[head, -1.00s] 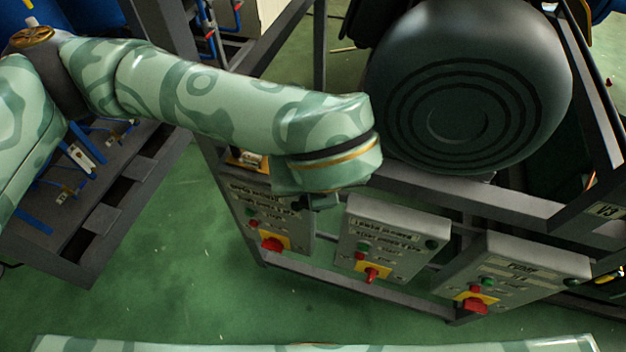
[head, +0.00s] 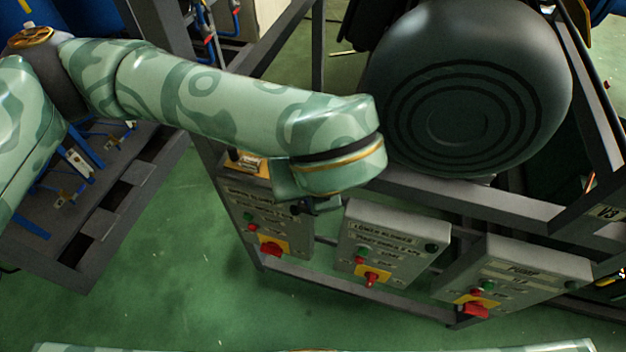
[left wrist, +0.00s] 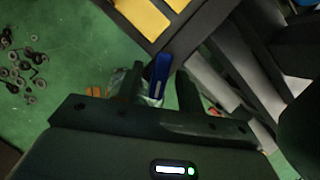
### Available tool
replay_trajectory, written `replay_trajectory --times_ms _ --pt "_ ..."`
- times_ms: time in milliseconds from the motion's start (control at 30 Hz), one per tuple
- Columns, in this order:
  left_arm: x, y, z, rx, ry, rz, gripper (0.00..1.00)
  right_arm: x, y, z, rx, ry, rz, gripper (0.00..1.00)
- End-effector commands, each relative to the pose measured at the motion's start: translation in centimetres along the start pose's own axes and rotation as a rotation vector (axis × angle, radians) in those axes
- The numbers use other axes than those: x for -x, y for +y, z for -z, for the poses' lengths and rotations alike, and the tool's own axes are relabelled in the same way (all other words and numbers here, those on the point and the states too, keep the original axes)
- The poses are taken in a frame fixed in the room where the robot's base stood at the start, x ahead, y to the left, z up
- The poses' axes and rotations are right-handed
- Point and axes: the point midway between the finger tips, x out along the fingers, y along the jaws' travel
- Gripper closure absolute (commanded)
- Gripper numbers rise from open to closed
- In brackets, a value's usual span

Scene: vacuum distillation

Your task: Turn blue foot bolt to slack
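A narrow blue part (left wrist: 160,70), which looks like the blue foot bolt, shows in the left wrist view, upright in the picture at the edge of a dark frame. My left gripper (left wrist: 160,88) has its two dark fingers on either side of the blue part's lower end. A gap shows between the fingers, so it looks open; I cannot tell whether either finger touches the part. My right gripper is not in view.
Three grey control boxes with red switches, left (head: 265,222), middle (head: 392,243) and right (head: 512,270), hang on the frame by my left wrist. A big dark round vessel (head: 470,90) stands behind. Small dark parts (left wrist: 22,68) lie on the green floor.

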Motion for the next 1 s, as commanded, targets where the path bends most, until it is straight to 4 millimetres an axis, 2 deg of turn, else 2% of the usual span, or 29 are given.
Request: replay_trajectory --times_ms 133,233,500,700,833,1000 --pt "0.8 -0.1 -0.1 -0.001 -0.001 0.002 0.62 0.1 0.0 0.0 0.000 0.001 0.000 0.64" --pt "2.5 -0.1 -0.1 -0.002 -0.003 0.002 0.62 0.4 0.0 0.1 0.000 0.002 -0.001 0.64" --pt "9.9 -0.1 -0.1 -0.001 -0.006 0.003 0.62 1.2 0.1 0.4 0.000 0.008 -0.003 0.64" --pt "14.2 0.0 -0.1 0.000 -0.004 0.002 0.62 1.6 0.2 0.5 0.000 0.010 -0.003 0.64" --pt "15.7 -0.1 -0.1 0.000 -0.001 0.001 0.62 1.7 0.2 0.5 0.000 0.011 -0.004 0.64" --pt "16.3 0.0 0.0 0.000 0.000 0.000 0.62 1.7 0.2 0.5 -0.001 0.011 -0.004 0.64"
